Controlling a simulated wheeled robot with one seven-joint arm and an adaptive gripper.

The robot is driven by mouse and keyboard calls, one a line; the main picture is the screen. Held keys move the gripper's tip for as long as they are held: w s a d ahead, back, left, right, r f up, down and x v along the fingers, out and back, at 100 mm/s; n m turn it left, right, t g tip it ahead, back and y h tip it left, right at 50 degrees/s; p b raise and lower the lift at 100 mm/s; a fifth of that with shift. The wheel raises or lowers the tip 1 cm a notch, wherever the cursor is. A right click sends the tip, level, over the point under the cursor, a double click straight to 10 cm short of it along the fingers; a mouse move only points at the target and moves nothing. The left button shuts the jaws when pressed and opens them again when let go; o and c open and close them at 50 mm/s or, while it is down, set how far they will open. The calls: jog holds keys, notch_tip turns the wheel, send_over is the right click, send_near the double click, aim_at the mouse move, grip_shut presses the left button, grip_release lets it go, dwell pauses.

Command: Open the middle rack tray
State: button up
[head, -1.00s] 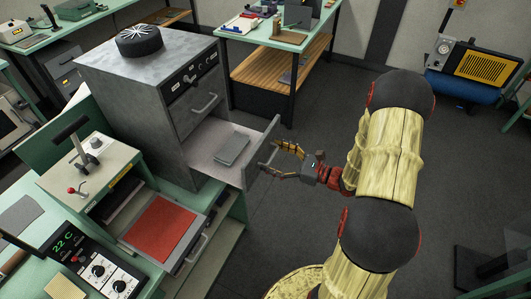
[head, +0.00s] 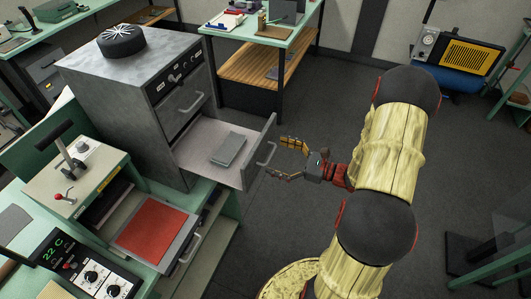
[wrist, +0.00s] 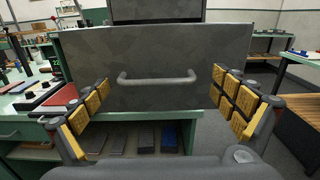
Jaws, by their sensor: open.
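A grey metal rack (head: 120,105) stands on the green bench at the left. Its tray (head: 197,140) below the shut upper tray is pulled out, with a flat grey block (head: 228,149) inside. The tray's bar handle (head: 266,155) is on its front panel. In the wrist view the handle (wrist: 157,78) lies across the grey front, between my finger pads. My gripper (head: 279,157) is open, its yellow-padded fingers apart above and below the handle in the head view. A small gap shows between the fingers and the handle.
A press with a red-lined drawer (head: 150,226) pulled partly out stands nearer on the bench. A control box (head: 90,275) is at the lower left. Dark floor (head: 300,215) is clear to the right of the tray. A wooden-shelved table (head: 257,65) stands behind.

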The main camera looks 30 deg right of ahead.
jog(key=v, duration=0.7)
jog(key=shift+s, duration=0.3)
jog(key=shift+a+f, duration=0.15)
jog(key=shift+f, duration=0.1)
jog(key=shift+b+x, duration=2.5)
jog(key=shift+x, duration=2)
jog(key=shift+r, duration=0.15)
jog(key=c, duration=1.5)
jog(key=shift+w, duration=0.1)
jog(key=shift+c, duration=0.6)
